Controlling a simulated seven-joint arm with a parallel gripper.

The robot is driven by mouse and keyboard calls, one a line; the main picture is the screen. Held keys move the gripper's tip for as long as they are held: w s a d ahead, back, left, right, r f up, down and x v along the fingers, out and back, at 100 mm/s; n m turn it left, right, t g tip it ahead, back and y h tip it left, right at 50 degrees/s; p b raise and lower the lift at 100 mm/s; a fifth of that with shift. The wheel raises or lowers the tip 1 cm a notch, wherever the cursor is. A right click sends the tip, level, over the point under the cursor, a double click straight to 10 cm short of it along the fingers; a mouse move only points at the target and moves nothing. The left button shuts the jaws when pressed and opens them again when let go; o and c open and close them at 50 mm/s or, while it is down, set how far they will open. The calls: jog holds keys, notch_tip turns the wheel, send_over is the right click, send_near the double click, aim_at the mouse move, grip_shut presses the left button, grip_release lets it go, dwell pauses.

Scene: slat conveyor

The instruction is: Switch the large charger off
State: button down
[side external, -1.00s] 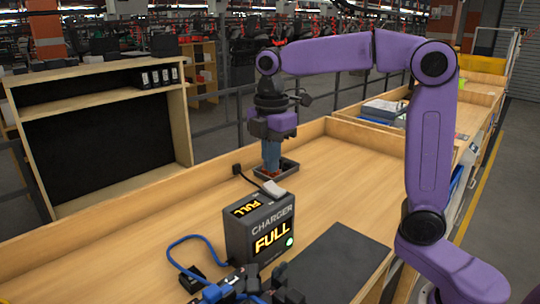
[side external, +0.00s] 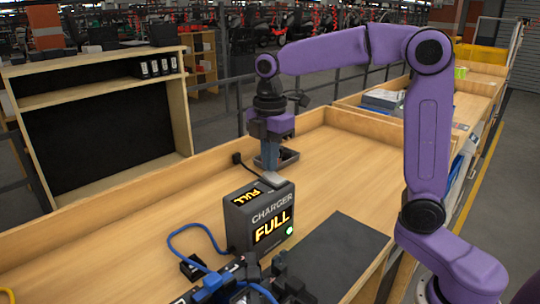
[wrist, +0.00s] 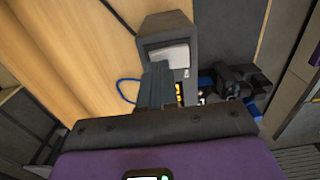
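The large charger (side external: 258,222) is a dark grey box on the wooden bench. Its front reads CHARGER and FULL in yellow, with a lit green light (side external: 289,230). A light grey switch piece (side external: 272,180) sits at the back of its top; it shows pale in the wrist view (wrist: 172,54). My gripper (side external: 269,168) points down with its fingers together and nothing seen between them. Its tips are right by the switch piece; I cannot tell whether they touch. In the wrist view my fingers (wrist: 157,72) cover part of the charger's top.
A blue cable (side external: 185,232) and several dark connectors (side external: 245,275) lie in front of the charger. A dark flat panel (side external: 340,250) is to the right. The bench has raised wooden edges; its middle right is clear.

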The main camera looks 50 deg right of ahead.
jog(key=shift+f, duration=0.6)
dwell(0.6)
jog(key=shift+r, duration=2.3)
jog(key=s+f+m, duration=0.1)
jog(key=s+f, duration=0.3)
jog(key=s, duration=0.4)
jog(key=s+d+f+m, duration=0.1)
jog(key=s+f, duration=0.3)
jog(key=s, duration=0.5)
jog(key=s+d+f+m, duration=0.1)
jog(key=s+f+m, duration=0.2)
jog(key=s, duration=0.6)
jog(key=shift+s+d+f, duration=0.15)
jog(key=shift+d+f, duration=0.05)
jog(key=shift+f, duration=0.6)
